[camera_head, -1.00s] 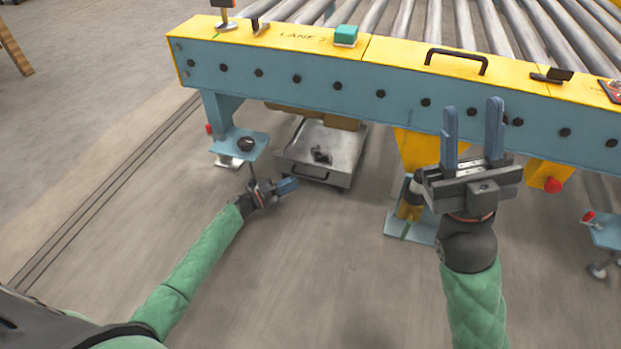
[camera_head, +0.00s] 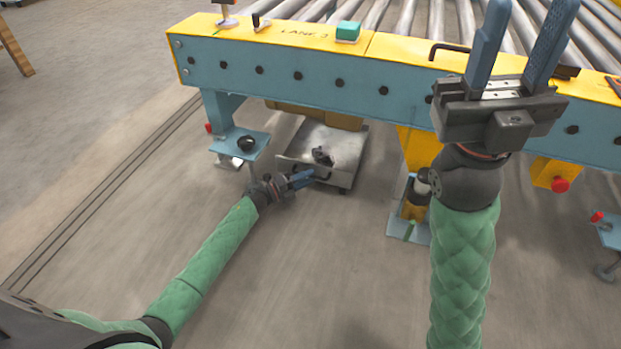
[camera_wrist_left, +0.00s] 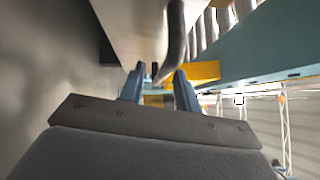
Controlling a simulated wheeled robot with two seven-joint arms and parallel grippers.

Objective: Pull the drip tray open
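The drip tray (camera_head: 343,145) is a grey metal tray low under the conveyor, with a small dark object (camera_head: 323,155) on it. Its dark handle is on the front face, partly hidden by my left gripper (camera_head: 309,177), whose blue fingers are right at it. In the left wrist view the handle (camera_wrist_left: 176,35) is a dark curved bar running down to the gap between the fingertips (camera_wrist_left: 157,82). The fingers stand apart; contact with the handle cannot be told. My right gripper (camera_head: 529,40) is open and empty, raised in front of the conveyor.
The blue and yellow conveyor frame (camera_head: 270,73) with rollers overhangs the tray. The floor (camera_head: 300,270) in front is clear.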

